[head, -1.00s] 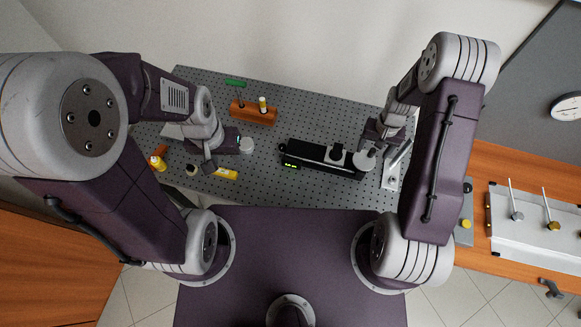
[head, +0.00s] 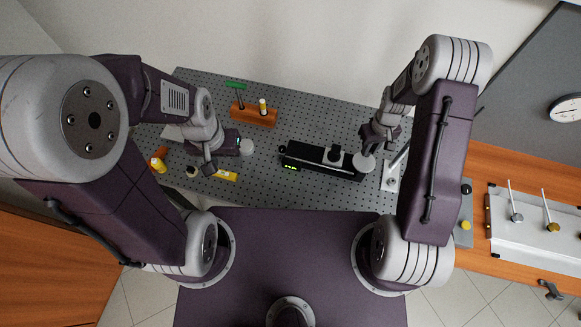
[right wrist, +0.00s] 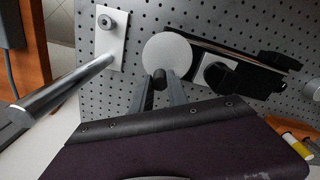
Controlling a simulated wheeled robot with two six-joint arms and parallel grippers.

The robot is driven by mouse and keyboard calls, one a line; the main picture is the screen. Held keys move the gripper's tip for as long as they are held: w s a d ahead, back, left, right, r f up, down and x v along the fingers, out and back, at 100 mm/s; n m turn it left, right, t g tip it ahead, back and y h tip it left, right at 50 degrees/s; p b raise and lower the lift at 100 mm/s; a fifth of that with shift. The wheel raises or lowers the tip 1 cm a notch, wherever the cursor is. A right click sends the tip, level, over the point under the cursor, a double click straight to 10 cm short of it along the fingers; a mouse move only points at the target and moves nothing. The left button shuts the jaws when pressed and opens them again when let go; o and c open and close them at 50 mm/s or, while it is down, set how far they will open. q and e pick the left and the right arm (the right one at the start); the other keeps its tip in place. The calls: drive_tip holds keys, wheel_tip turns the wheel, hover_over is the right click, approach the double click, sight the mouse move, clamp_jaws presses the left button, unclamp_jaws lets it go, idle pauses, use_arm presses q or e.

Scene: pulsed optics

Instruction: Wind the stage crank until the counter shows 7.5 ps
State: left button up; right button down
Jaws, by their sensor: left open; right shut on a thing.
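The delay stage is a long black unit (head: 310,157) on the perforated bench. Its counter (head: 291,167) glows green at the left front; the digits are too small to read. The crank is a pale disc (head: 363,162) at the stage's right end, also seen in the right wrist view (right wrist: 166,52). Its dark handle knob (right wrist: 160,79) stands between the fingertips of my right gripper (right wrist: 160,86). My right gripper (head: 369,143) is shut on that knob. My left gripper (head: 209,168) is open over the bench's left part, away from the stage.
An orange rack (head: 253,115) with a yellow-capped item stands behind. A yellow bottle (head: 159,165) and yellow card (head: 225,176) lie left. A steel post on a white base (head: 391,177) is close right of the crank. Open perforated bench (head: 315,120) lies behind the stage.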

drive_tip(key=n, duration=0.2)
drive_tip(key=a+n, duration=0.1)
drive_tip(key=n, duration=0.2)
drive_tip(key=shift+w+a, duration=0.1)
drive_tip(key=shift+a, duration=0.1)
drive_tip(key=n, duration=0.4)
drive_tip(key=a+n, duration=0.1)
drive_tip(key=shift+s+a+n, duration=0.1)
drive_tip(key=shift+s+n, duration=0.15)
drive_tip(key=shift+n, duration=0.15)
drive_tip(key=n, duration=0.3)
drive_tip(key=a+n, duration=0.1)
drive_tip(key=shift+s+n+p, duration=0.3)
drive_tip(key=shift+s+p, duration=0.05)
drive_tip(key=shift+s, duration=0.05)
drive_tip(key=shift+s+n, duration=0.1)
drive_tip(key=shift+n, duration=0.6)
drive_tip(key=n, duration=0.3)
drive_tip(key=shift+s+a, duration=0.15)
drive_tip(key=shift+s, duration=0.2)
drive_tip(key=c, duration=0.6)
unclamp_jaws()
